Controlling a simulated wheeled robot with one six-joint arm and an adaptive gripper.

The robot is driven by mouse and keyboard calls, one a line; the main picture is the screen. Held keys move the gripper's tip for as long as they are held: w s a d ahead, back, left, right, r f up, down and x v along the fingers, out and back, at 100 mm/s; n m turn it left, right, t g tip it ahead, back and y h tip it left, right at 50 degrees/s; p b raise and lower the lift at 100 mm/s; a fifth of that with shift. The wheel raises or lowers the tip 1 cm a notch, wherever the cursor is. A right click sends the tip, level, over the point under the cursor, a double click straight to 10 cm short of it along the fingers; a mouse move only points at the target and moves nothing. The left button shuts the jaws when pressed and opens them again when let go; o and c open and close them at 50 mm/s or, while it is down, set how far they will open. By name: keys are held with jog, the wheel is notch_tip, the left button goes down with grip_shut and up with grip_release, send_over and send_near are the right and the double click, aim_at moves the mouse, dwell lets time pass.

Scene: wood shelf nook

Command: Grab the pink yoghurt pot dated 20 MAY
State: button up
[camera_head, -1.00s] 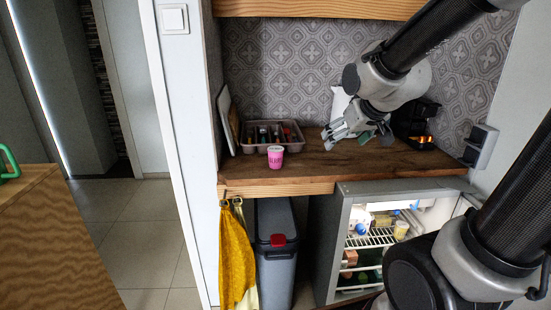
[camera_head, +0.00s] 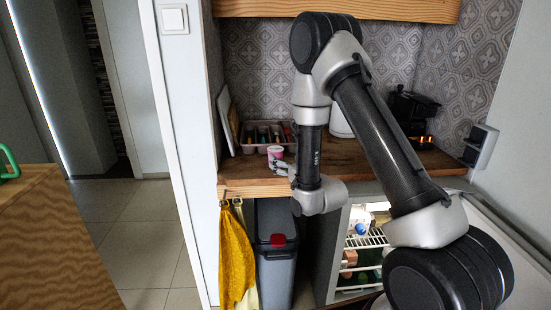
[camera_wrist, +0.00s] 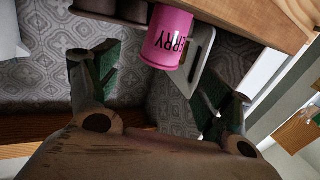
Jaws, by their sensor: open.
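The pink yoghurt pot (camera_head: 275,154) stands on the wooden counter, near its front left. In the wrist view the pink pot (camera_wrist: 167,38) shows dark letters ending in "RRY"; I see no date on it. My gripper (camera_head: 284,170) is at the right front of the pot, low over the counter. In the wrist view my gripper (camera_wrist: 165,88) is open, its two fingers spread wide with green inner pads. The pot lies ahead, between the lines of the fingers, and is not gripped. Its upper part in the head view is clear; its lower right is close to my fingers.
A divided cutlery tray (camera_head: 238,146) stands behind the pot, with a white board (camera_head: 223,112) leaning at the left wall. An open fridge (camera_head: 352,262) is below the counter. A yellow towel (camera_head: 236,262) hangs in front.

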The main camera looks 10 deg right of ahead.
aim_at(280, 153)
jog(key=x, duration=0.6)
jog(key=shift+w+r, duration=0.1)
jog(key=shift+w, duration=0.15)
jog(key=c, duration=1.2)
